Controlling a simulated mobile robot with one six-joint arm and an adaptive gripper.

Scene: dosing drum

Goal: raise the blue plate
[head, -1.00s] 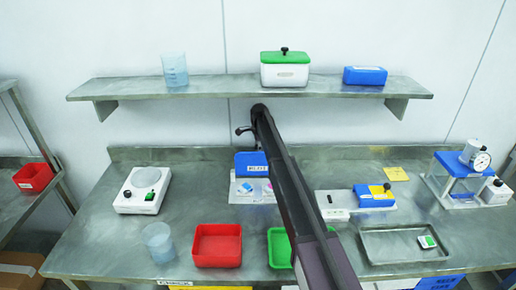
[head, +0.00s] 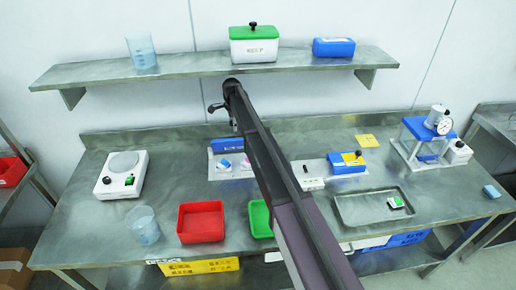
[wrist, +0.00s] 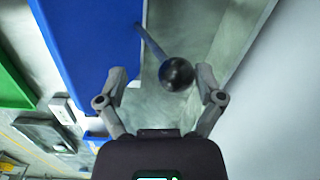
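The blue plate (head: 226,145) stands at the back middle of the bench in the head view, partly hidden by my arm. In the wrist view a large blue plate (wrist: 92,40) fills the upper left. A thin rod runs from near its edge to a round black knob (wrist: 176,74). My gripper (wrist: 163,76) is open, with one finger on each side of the knob. Gaps show on both sides, so the fingers do not grip it. In the head view my gripper (head: 219,104) is small and dark, above the plate.
A shelf (head: 110,72) with a beaker, a green-lidded box and a blue box runs along the wall behind my gripper. Red (head: 201,221) and green (head: 259,218) trays stand in front. A scale (head: 122,174) is left; a metal tray (head: 350,210) and gauge stand are right.

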